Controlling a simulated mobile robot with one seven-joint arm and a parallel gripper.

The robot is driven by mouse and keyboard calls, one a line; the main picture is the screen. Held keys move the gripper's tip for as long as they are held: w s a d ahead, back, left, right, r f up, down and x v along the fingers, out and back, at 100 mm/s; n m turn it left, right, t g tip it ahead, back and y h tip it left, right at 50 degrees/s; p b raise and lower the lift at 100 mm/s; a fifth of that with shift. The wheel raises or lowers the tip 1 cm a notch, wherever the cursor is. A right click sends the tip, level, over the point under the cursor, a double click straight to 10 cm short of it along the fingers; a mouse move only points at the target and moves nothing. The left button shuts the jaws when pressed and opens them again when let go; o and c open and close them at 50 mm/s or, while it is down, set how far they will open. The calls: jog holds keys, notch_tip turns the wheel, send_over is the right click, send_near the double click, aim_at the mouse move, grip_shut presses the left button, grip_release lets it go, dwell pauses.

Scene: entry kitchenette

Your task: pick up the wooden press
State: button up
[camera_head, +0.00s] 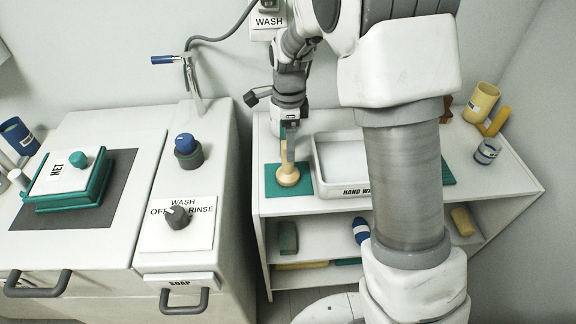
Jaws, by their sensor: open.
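The wooden press (288,177) stands upright on a teal mat (303,190) at the left end of the white shelf top. It has a round wide base and a narrower upper part, which my gripper partly hides. My gripper (288,155) points down over the press, with its fingers at the upper part of the press. The jaws are open. I cannot tell from this view whether a finger touches the press.
A white tray (318,178) stands right beside the mat. Yellow and blue-white cups (487,150) stand at the right end. Left are a counter with a knob (177,216), a blue-topped knob (186,145) and a teal NET box (70,190). Lower shelves hold small items.

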send_over(287, 175)
jog(key=w, duration=0.2)
jog(key=f, duration=0.4)
jog(key=shift+w+d+f, duration=0.2)
jog(key=shift+f, duration=0.15)
jog(key=shift+c, duration=0.2)
grip_shut()
jog(key=shift+r, duration=0.1)
dwell(0.4)
